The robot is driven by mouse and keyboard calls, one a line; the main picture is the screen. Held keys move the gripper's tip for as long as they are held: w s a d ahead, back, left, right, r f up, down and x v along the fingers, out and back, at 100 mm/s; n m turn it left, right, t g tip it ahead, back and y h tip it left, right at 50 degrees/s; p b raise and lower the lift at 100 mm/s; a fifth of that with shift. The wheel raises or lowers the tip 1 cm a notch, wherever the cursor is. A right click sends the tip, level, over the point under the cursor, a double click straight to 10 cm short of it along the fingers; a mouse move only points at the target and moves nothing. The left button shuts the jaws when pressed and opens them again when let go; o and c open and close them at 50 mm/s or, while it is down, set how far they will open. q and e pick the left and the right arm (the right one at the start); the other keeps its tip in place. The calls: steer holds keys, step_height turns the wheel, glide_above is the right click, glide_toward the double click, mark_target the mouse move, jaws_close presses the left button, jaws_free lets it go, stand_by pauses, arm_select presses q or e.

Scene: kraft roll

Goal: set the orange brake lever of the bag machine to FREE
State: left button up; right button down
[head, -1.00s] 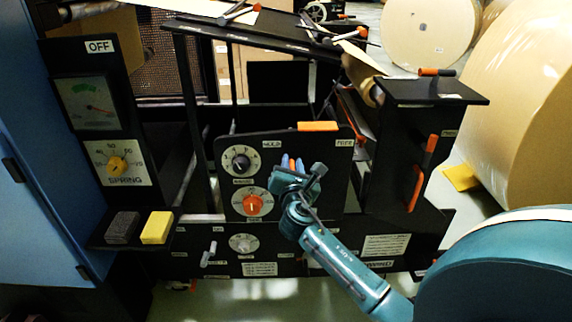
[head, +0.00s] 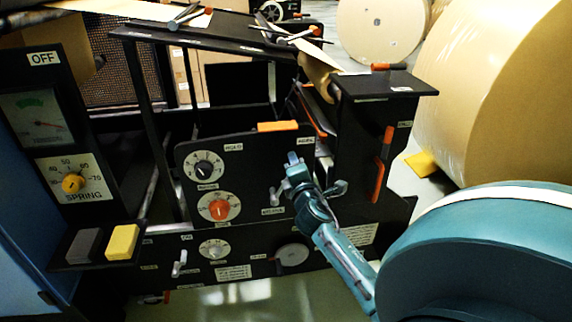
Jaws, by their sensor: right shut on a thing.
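The bag machine's black control panel (head: 255,165) stands in the middle of the head view. It has a HOLD label (head: 233,147) on its upper left and a FREE label (head: 304,140) on its upper right. My right gripper (head: 293,159) is at the panel's upper right, just below the FREE label. It is shut, and its closed fingers hide what they hold. That is most likely the orange brake lever, of which I can make out no part now. My left gripper is not in view.
An orange bar (head: 277,126) sits on the panel's top edge. A black knob (head: 203,167), an orange knob (head: 219,207) and a small metal toggle (head: 274,196) are close to the gripper. Large kraft rolls (head: 490,95) stand at the right. A spring-gauge box (head: 75,180) is at the left.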

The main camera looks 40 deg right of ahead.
steer(key=shift+s+d+f+m, duration=0.3)
steer(key=shift+d+f+m, duration=0.15)
steer(key=shift+m, duration=0.35)
steer(key=shift+a, duration=0.1)
steer(key=c, duration=1.4)
jaws_free()
steer(key=shift+c, duration=0.2)
steer(key=shift+o, duration=0.7)
steer(key=shift+s, duration=0.1)
